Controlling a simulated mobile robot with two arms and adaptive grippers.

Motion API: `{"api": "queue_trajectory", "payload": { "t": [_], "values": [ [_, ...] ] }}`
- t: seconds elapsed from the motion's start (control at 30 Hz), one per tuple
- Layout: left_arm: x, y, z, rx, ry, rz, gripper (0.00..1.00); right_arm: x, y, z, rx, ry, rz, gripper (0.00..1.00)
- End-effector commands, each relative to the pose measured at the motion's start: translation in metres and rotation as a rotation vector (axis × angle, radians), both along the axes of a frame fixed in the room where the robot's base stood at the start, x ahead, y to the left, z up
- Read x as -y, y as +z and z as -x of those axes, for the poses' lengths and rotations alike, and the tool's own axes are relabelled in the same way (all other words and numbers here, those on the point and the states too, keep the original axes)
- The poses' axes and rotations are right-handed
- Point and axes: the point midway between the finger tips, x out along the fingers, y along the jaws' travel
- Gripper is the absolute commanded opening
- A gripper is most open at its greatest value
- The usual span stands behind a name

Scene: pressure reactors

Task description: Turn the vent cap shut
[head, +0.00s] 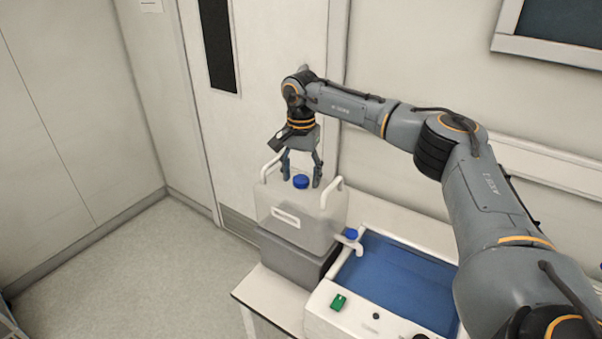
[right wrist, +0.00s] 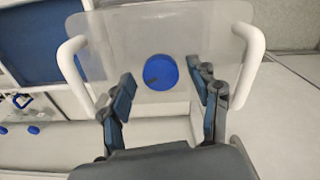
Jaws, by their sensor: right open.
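The blue vent cap (head: 300,181) sits on top of a translucent white container (head: 325,222) with white handles. In the right wrist view the cap (right wrist: 160,72) is a round blue disc with a dark mark on it. My right gripper (head: 301,181) points down over the container, its fingers on either side of the cap. In the right wrist view the gripper (right wrist: 163,88) is open, and both fingers stand apart from the cap. Whether the fingertips are level with the cap is hard to tell. My left gripper is not in view.
The container stands on a grey box (head: 290,258) on a white table (head: 262,293). To its right is a white-rimmed blue basin (head: 400,280) with a blue-topped spout (head: 351,234) and a green switch (head: 338,302). A wall and door stand close behind; open floor lies left.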

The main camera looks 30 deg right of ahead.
Motion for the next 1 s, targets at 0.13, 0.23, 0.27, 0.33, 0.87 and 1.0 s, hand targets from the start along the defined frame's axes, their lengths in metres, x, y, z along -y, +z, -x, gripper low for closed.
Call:
{"api": "queue_trajectory", "payload": {
  "t": [0.13, 0.23, 0.27, 0.33, 0.87, 1.0],
  "values": [
    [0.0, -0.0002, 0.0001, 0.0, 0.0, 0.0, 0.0, -0.0001, 0.0, 0.0, 0.0, 0.0, 0.0, 0.49],
    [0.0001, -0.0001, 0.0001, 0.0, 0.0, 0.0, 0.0, -0.0001, 0.0002, 0.0, 0.0, 0.0, 0.0, 0.29],
    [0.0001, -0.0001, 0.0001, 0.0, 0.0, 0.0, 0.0, -0.0001, 0.0002, 0.0, 0.0, 0.0, 0.0, 0.23],
    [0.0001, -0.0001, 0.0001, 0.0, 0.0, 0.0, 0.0, -0.0002, 0.0002, -0.0001, 0.0, 0.0, 0.0, 0.09],
    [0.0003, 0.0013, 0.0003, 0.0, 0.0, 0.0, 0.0, -0.0005, 0.0001, -0.0007, 0.0, -0.131, 0.0, 0.07],
    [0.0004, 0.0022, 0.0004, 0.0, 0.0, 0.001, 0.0, -0.0007, 0.0005, -0.0008, 0.0, -0.243, -0.001, 0.07]
  ]
}}
